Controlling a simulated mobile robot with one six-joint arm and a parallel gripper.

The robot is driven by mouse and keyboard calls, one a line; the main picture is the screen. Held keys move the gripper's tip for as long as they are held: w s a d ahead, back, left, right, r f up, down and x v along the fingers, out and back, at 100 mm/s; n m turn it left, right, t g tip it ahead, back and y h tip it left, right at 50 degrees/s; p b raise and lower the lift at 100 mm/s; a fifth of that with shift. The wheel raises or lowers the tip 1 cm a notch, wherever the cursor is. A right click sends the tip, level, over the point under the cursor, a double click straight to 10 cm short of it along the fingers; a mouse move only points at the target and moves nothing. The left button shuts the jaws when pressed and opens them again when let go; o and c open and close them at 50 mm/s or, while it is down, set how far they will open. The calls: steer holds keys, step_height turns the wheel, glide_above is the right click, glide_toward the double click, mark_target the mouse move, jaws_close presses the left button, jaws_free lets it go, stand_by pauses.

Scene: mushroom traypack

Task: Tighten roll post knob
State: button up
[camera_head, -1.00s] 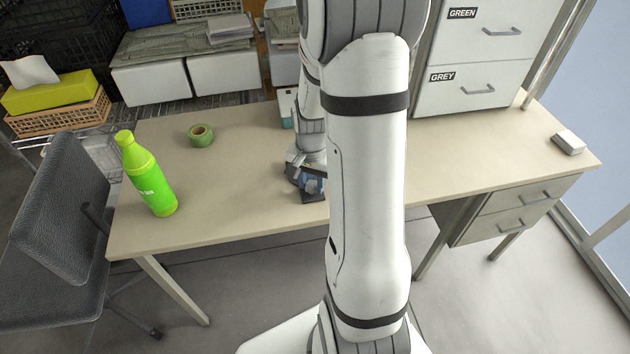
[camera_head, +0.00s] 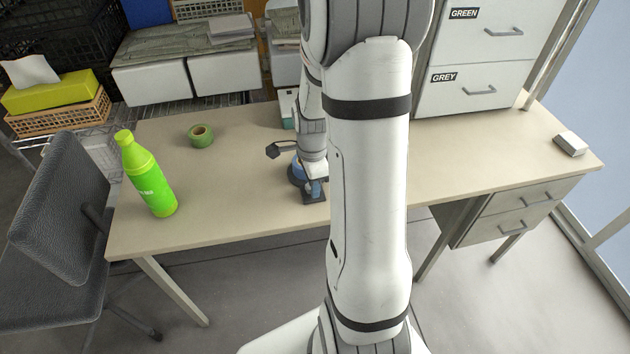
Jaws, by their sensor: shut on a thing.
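A blue device on a dark base (camera_head: 307,195) stands on the desk, partly behind my arm. My gripper (camera_head: 312,176) is at the end of the arm, down at the top of this device. It is shut on the knob, though the fingers and the knob are mostly hidden by the wrist and the large arm link. A dark piece (camera_head: 275,151) on a thin stem juts out to the left of my wrist.
The desk (camera_head: 235,185) is clear left of the device. A green tape roll (camera_head: 201,136) and a green bottle (camera_head: 150,178) stand further left. Labelled drawers (camera_head: 470,75) are at the back right, and a small white block (camera_head: 570,143) lies at the right edge. A chair (camera_head: 60,210) is at left.

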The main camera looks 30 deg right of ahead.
steer(key=shift+s+f+m, duration=0.1)
steer(key=shift+s+m, duration=0.15)
steer(key=shift+m, duration=0.55)
steer(key=o, duration=0.8)
steer(key=shift+o, duration=0.8)
steer(key=shift+w+r, duration=0.1)
steer(key=shift+r, duration=0.1)
step_height(320, 180, up, 8)
steer(key=shift+f+p, duration=0.15)
steer(key=shift+p, duration=0.35)
